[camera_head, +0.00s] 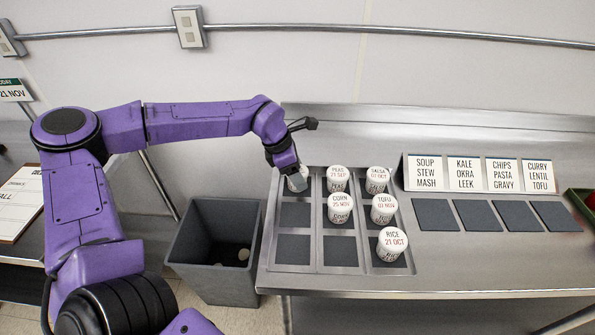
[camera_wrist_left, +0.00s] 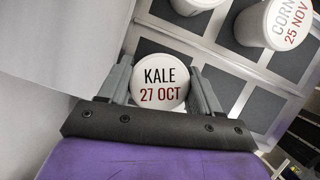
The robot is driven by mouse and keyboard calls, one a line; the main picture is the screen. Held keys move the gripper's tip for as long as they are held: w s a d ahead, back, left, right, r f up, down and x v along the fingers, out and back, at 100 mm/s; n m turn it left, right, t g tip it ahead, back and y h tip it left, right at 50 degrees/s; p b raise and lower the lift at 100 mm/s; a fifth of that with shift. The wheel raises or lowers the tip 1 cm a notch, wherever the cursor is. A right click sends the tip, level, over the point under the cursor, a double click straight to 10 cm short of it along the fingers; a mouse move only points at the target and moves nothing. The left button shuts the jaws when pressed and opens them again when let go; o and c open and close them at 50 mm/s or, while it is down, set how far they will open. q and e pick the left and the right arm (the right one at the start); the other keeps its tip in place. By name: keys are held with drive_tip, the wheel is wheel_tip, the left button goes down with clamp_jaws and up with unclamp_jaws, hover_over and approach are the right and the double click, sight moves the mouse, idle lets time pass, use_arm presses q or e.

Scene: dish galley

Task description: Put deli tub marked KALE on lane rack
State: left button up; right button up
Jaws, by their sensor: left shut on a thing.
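The deli tub marked KALE 27 OCT (camera_wrist_left: 160,82) has a round white lid and sits between the fingers of my left gripper (camera_wrist_left: 160,95) in the left wrist view. In the head view my left gripper (camera_head: 285,165) points down at the back left corner of the lane rack (camera_head: 333,265), shut on the white KALE tub (camera_head: 297,180). The tub is at the rack's back left cell; I cannot tell whether it touches the rack floor. My right gripper is not in view.
Other tubs stand in the rack, among them CORN (camera_head: 340,207), TOFU (camera_head: 384,208) and RICE (camera_head: 391,243). A dark bin (camera_head: 215,255) stands left of the counter. Label cards (camera_head: 464,173) stand behind dark pads (camera_head: 437,216) on the right. The rack's front left cells are empty.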

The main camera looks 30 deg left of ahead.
use_arm(q)
drive_tip(key=o, duration=0.8)
drive_tip(key=shift+r, duration=0.2)
drive_tip(key=v, duration=1.2)
drive_tip(key=shift+f+b, duration=0.1)
drive_tip(key=shift+b, duration=0.3)
